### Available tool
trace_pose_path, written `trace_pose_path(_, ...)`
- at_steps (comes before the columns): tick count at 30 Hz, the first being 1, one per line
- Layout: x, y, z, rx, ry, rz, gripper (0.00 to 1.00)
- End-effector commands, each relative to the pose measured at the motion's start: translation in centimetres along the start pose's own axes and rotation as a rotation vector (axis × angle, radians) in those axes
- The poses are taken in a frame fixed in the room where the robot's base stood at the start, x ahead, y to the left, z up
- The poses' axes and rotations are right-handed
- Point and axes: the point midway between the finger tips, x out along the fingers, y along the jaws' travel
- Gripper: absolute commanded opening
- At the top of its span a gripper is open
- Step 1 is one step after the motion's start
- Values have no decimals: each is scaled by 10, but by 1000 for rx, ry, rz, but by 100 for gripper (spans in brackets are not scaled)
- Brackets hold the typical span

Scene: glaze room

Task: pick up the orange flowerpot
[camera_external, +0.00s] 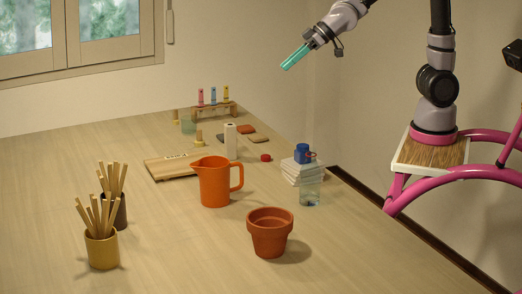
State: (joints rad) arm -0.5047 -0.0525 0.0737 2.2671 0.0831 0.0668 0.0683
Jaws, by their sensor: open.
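The orange flowerpot (270,236) stands upright and looks empty on the near part of the wooden table, right of centre in the external view. An orange pitcher (213,185) with its handle to the right stands behind it and to the left. My gripper (288,64) has teal fingers and hangs in the air beyond the table's back right side. It is high above the flowerpot and well apart from it. It is open, and nothing shows between its fingers.
A glass jar (310,190) and a white stack (301,171) with a blue object (301,153) on top stand behind and right of the flowerpot. A yellow cup of sticks (101,250) is at left. The table front (190,265) is clear.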

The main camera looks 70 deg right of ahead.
Motion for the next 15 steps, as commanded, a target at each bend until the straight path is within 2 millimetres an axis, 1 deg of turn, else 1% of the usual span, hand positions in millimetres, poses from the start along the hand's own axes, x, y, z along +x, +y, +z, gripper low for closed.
trace_pose_path(1,27,-30,4,-57,4,-44,42)
trace_pose_path(2,41,-47,6,-89,14,-69,42)
trace_pose_path(3,58,-71,10,-130,29,-104,42)
trace_pose_path(5,83,-108,18,-189,52,-158,42)
trace_pose_path(6,99,-133,26,-226,67,-195,42)
trace_pose_path(8,120,-173,42,-281,91,-253,42)
trace_pose_path(9,132,-200,55,-316,107,-293,42)
trace_pose_path(11,148,-240,77,-366,131,-354,42)
trace_pose_path(12,157,-265,94,-396,147,-393,42)
trace_pose_path(14,167,-299,118,-435,169,-448,42)
trace_pose_path(15,172,-319,134,-457,183,-482,42)
